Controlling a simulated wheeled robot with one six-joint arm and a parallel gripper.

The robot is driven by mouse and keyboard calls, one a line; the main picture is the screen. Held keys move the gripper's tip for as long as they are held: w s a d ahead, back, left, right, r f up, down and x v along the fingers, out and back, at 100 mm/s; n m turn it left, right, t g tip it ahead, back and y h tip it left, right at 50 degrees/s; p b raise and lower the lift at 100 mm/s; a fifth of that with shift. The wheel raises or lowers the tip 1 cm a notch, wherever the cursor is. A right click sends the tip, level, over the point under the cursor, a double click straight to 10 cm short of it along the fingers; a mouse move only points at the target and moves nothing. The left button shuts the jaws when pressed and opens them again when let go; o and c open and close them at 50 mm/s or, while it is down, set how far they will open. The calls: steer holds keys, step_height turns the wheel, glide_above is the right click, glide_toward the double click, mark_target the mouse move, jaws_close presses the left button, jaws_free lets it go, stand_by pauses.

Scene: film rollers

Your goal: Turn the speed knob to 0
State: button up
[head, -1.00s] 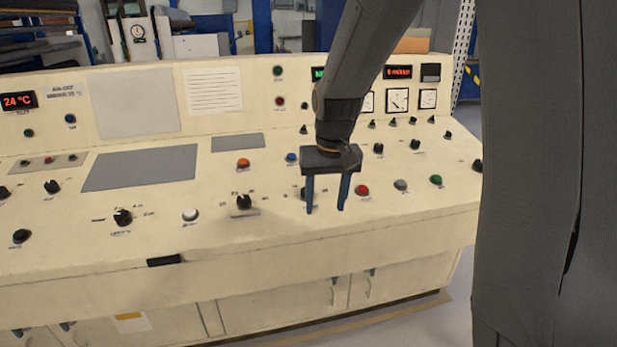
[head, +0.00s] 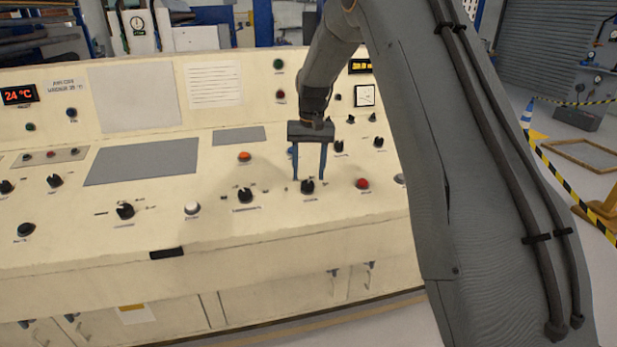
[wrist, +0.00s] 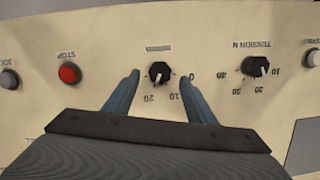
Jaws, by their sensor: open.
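The knob with the scale 0, 10, 20 (wrist: 159,71) is small, black and round, on the cream sloping panel. Its label is upside down and too blurred to read surely. It also shows in the head view (head: 308,187), just below my fingertips. My gripper (head: 309,179) is open, with its blue fingers pointing down over the panel. In the wrist view my gripper (wrist: 160,78) has one finger on each side of the knob, with a gap on both sides. I cannot tell the fingertips' height above the panel or exactly which number the knob points to.
The TENSION N knob (wrist: 255,66) is right of it in the wrist view. The red STOP button (wrist: 69,73) and a grey button (wrist: 9,79) are on the left. An orange button (head: 245,157) and a white button (head: 192,208) sit nearby in the head view.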

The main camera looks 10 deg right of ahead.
mark_target(308, 182)
steer(key=shift+f, duration=1.55)
steer(key=shift+c, duration=0.2)
steer(key=c, duration=1)
